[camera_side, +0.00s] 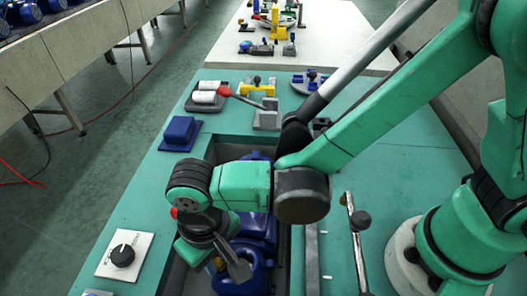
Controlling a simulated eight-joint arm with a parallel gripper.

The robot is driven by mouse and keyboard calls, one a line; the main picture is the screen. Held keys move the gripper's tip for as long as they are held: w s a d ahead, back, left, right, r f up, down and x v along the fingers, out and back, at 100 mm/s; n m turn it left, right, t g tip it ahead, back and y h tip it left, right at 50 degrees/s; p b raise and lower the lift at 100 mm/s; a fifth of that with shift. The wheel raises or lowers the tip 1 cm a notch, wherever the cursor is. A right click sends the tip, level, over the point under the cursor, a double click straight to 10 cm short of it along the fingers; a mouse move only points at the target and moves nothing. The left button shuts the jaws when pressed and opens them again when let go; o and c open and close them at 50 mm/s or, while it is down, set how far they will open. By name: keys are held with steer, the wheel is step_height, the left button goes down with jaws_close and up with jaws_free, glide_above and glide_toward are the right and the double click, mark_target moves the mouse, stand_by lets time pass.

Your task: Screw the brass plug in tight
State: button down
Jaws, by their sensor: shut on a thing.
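My gripper (231,266) points down over the blue pump (256,250), which lies in the sunken channel of the green bench. The gripper is shut on a small brass-coloured piece, the brass plug (219,263), at the pump's near end. The wrist and fingers hide most of the plug and its hole. I cannot tell how deep the plug sits in the pump.
A black knob on a white plate (122,255) is at the lower left. A blue block (181,131), white rollers (205,97), a red-handled lever (224,91) and a yellow bracket (258,85) stand behind. A metal rod (356,240) stands right of the channel.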

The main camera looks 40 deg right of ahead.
steer(key=c, duration=0.9)
jaws_free()
steer(key=shift+r, duration=0.1)
steer(key=shift+r, duration=2.15)
